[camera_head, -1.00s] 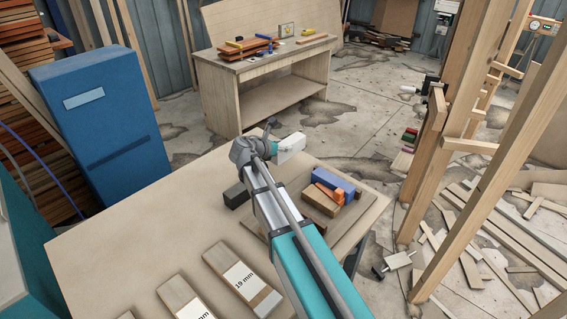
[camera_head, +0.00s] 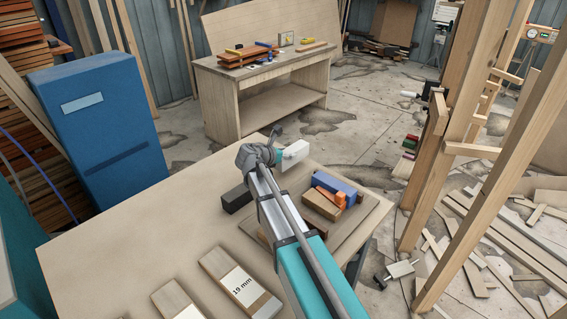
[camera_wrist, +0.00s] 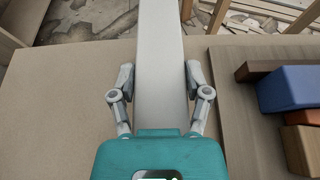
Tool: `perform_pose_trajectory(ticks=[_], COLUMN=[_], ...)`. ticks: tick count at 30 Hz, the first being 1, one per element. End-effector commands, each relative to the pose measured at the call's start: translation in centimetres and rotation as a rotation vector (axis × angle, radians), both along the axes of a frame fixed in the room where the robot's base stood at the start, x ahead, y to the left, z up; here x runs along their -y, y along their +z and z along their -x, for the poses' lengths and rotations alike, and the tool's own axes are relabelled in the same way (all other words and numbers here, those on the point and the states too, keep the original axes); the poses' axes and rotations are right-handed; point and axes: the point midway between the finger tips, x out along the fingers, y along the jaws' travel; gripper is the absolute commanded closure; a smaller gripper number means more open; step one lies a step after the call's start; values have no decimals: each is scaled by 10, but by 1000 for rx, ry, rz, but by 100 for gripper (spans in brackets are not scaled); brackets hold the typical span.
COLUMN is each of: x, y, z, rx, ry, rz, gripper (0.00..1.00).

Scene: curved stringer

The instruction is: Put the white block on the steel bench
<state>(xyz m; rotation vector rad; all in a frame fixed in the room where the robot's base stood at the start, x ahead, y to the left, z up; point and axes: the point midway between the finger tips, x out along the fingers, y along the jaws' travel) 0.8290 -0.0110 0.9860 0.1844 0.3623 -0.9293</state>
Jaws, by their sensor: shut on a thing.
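The white block (camera_head: 296,151) is held in my gripper above the far edge of the near worktable. In the wrist view the white block (camera_wrist: 160,55) runs long and pale between the two fingers of my gripper (camera_wrist: 160,78). My gripper is shut on it. In the head view, my wrist hides part of the gripper. A bench (camera_head: 221,108) with a lower shelf stands across the floor. Its surfaces look beige and wood-like, so I cannot tell whether it is the steel bench.
The near worktable (camera_head: 130,225) bears a dark block (camera_head: 236,198), labelled boards (camera_head: 240,283) and a tray (camera_head: 365,218) with blue, orange and brown blocks. A blue cabinet (camera_head: 100,140) stands left. Timber posts (camera_head: 455,180) stand right. Floor between table and bench is clear.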

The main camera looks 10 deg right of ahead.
Motion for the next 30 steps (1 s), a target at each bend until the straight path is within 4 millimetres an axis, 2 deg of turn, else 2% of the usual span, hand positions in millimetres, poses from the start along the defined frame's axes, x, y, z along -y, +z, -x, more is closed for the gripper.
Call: perform_pose_trajectory(ticks=[3, 9, 27, 28, 30], x=[0, 0, -1, -1, -1], y=[-15, -28, -34, -33, -33], z=[0, 0, 0, 0, 0], rx=[0, 0, 0, 0, 0], ry=[0, 1, 1, 1, 1], rz=[0, 1, 1, 0, 0], gripper=[96, 96, 96, 34, 21])
